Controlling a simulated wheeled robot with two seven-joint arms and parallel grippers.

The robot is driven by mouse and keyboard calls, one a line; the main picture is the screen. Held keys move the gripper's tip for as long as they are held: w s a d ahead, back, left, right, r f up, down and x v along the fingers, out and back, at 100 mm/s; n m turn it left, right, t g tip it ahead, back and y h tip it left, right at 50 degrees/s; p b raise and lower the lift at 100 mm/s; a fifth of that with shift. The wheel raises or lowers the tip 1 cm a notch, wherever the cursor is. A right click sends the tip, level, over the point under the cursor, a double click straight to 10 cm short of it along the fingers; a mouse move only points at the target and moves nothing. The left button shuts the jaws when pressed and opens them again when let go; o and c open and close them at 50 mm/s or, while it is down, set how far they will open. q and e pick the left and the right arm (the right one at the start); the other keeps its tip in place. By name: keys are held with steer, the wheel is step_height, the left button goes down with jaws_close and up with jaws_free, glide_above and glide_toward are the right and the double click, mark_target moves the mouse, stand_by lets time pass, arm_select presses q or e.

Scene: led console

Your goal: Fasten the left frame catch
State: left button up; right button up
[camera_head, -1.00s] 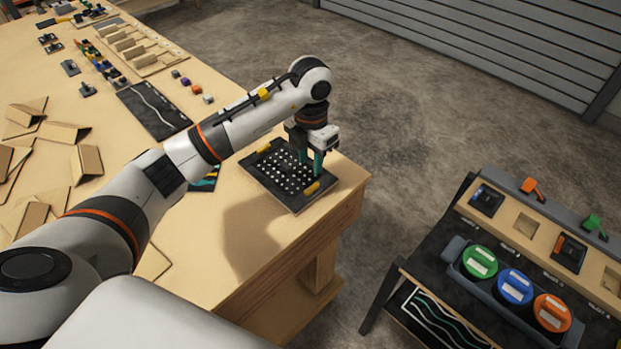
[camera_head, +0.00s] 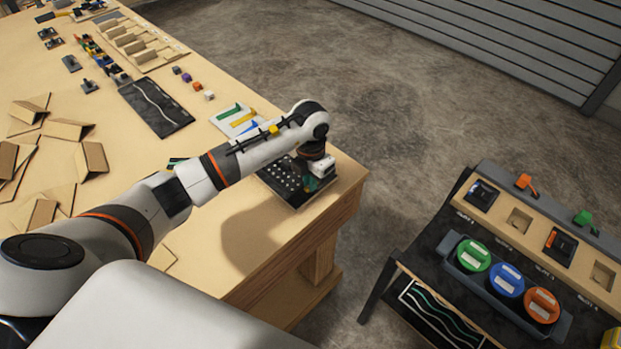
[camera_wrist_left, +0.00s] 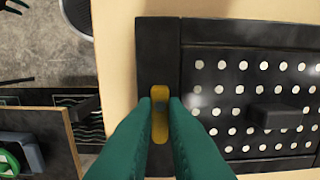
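The frame is a dark rectangular panel (camera_head: 293,197) with white dots, lying on the table corner; it fills the right of the left wrist view (camera_wrist_left: 222,32). A yellow catch (camera_wrist_left: 160,128) sits on its near-end bar in that view. My left gripper (camera_wrist_left: 160,104) has its green fingers on both sides of this catch, close against it, and appears shut on it. In the head view my left gripper (camera_head: 310,183) is low over the panel's right end and hides that catch. My right gripper is not in view.
A white sheet with coloured strips (camera_head: 238,119) and a dark mat (camera_head: 155,106) lie behind the arm. Folded cardboard pieces (camera_head: 62,131) are at left. A separate stand with green, blue and orange round lids (camera_head: 506,281) is at right, across a floor gap.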

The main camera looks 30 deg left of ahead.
arm_select(q)
jaws_close()
steer(key=n+b, duration=0.1)
steer(key=n, duration=0.3)
steer(key=shift+w+a+n+b, duration=0.1)
steer(key=shift+a+n+b, duration=0.1)
steer(key=shift+n+b, duration=0.15)
steer(key=n+b, duration=0.1)
steer(key=n, duration=0.4)
steer(key=shift+a, duration=0.1)
steer(key=n, duration=0.4)
steer(key=shift+n, duration=0.35)
steer(key=shift+a+n, duration=0.1)
steer(key=shift+n, duration=1.7)
steer(key=shift+r, duration=0.1)
steer(key=o, duration=0.6)
jaws_free()
steer(key=shift+s, duration=0.2)
